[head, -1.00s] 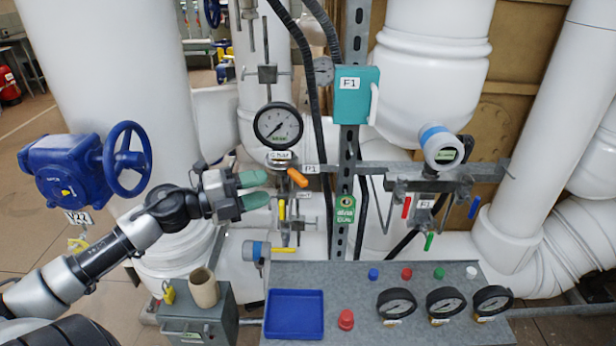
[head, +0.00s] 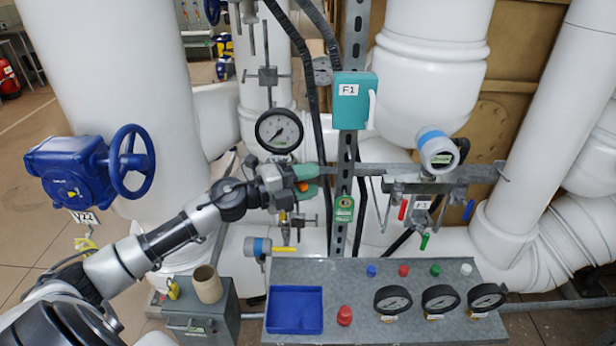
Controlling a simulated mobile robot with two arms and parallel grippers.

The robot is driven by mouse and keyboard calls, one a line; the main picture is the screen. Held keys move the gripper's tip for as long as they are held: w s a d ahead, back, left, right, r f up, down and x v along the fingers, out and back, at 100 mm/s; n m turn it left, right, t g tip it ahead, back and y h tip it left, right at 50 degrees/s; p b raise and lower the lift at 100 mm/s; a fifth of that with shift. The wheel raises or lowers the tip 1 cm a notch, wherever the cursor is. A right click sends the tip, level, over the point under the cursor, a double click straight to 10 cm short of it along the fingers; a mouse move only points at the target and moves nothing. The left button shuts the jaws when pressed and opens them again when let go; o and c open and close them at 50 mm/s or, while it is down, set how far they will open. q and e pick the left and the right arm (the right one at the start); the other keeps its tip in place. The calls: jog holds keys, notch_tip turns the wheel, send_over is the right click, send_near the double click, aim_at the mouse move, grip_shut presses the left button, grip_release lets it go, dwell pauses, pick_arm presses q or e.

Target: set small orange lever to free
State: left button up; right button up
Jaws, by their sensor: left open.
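The small orange lever (head: 303,186) is below the round dial gauge (head: 279,131), on the thin pipework left of the perforated grey post. Only a bit of it shows; my gripper hides the rest and its label. My left gripper (head: 306,181) is open at the lever, one green finger pad above it and one below. I cannot tell whether the pads touch it. My right gripper is not in view.
The perforated post with the green tag (head: 344,209) stands just right of my fingers. A yellow-handled valve (head: 262,247) sits below. The blue handwheel (head: 131,161) is left. The grey panel (head: 350,275) carries a blue tray (head: 295,310), buttons and gauges.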

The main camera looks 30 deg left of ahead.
pick_arm(q)
grip_shut()
dwell(0.3)
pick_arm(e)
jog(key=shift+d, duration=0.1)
